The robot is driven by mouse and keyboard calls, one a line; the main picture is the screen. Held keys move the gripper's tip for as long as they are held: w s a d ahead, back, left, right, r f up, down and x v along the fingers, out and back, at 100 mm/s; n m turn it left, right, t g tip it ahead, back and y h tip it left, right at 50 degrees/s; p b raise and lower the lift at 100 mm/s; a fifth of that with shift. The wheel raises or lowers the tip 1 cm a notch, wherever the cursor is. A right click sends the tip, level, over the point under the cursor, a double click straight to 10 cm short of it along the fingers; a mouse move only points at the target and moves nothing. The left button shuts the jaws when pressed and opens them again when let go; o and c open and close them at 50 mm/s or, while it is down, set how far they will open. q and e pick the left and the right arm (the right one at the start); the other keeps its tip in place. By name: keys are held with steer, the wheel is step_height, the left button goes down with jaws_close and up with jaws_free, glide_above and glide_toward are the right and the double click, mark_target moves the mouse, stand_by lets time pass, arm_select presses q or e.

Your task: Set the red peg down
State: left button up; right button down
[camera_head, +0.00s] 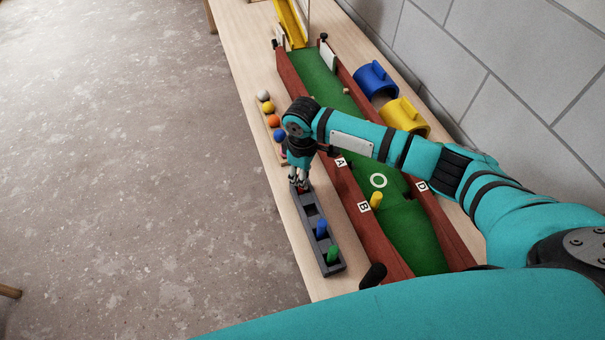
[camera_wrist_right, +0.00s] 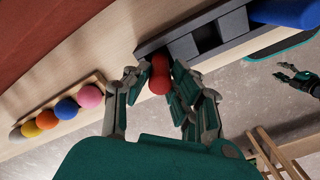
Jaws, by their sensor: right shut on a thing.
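The red peg (camera_wrist_right: 159,76) is between the fingers of my right gripper (camera_wrist_right: 155,88), which is shut on it. In the head view this gripper (camera_head: 299,184) points down at the far end of the dark grey rack (camera_head: 329,268). The peg is mostly hidden there. In the wrist view the peg is at the rack's end slot; I cannot tell how deep it sits. My left gripper (camera_wrist_right: 284,71) is small in the wrist view, apparently open.
Several coloured balls (camera_head: 273,121) sit in a holder beyond my gripper. The bench's left edge is close beside the rack.

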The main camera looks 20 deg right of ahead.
steer(key=shift+f, duration=0.1)
steer(key=c, duration=1.1)
jaws_free()
steer(key=shift+c, duration=0.2)
step_height(320, 180, up, 12)
